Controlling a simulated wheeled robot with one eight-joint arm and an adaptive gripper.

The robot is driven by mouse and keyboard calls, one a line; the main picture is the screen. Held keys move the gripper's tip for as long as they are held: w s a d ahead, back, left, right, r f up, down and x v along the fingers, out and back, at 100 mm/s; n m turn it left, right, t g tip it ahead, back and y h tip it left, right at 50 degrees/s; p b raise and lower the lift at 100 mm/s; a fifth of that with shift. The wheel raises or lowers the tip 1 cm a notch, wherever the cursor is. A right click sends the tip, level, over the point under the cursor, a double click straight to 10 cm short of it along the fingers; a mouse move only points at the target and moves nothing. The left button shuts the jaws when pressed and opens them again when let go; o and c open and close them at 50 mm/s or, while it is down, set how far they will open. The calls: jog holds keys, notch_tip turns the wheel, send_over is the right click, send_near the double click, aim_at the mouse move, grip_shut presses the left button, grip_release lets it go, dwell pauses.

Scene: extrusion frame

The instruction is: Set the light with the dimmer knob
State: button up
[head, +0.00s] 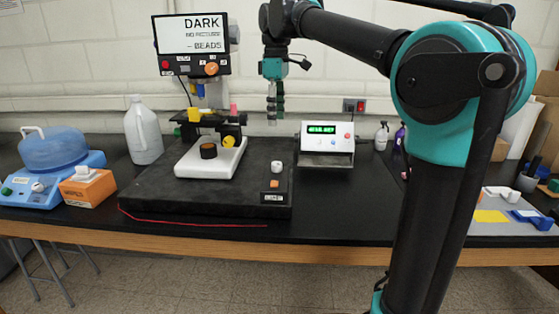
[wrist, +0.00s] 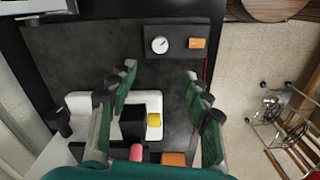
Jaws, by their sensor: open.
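The dimmer knob (head: 277,166) is a small white knob at the right of the black slab, behind an orange switch (head: 274,184). In the wrist view the knob (wrist: 159,44) is a white dial with a dark pointer mark, on a dark box beside the orange switch (wrist: 197,43). My gripper (head: 272,105) hangs above the back of the slab, apart from the knob. In the wrist view its green fingers (wrist: 158,76) are spread with nothing between them. The microscope's screen (head: 190,33) reads "DARK", "NO PICTURE" and "BEADS".
The microscope's white base (head: 190,164) stands left on the black slab (head: 150,190). A box with a green display (head: 327,130) is right of the slab. A white jug (head: 143,130) and an orange box (head: 88,188) are left. A red cord (head: 190,222) lies along the front.

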aim_at(277, 163)
notch_tip(277, 163, down, 16)
jog(key=shift+r, duration=0.2)
dwell(0.4)
grip_shut()
jog(key=shift+m, duration=0.4)
jog(key=m, duration=0.4)
jog(key=shift+m, duration=0.3)
jog(key=m, duration=0.5)
jog(key=shift+m, duration=0.3)
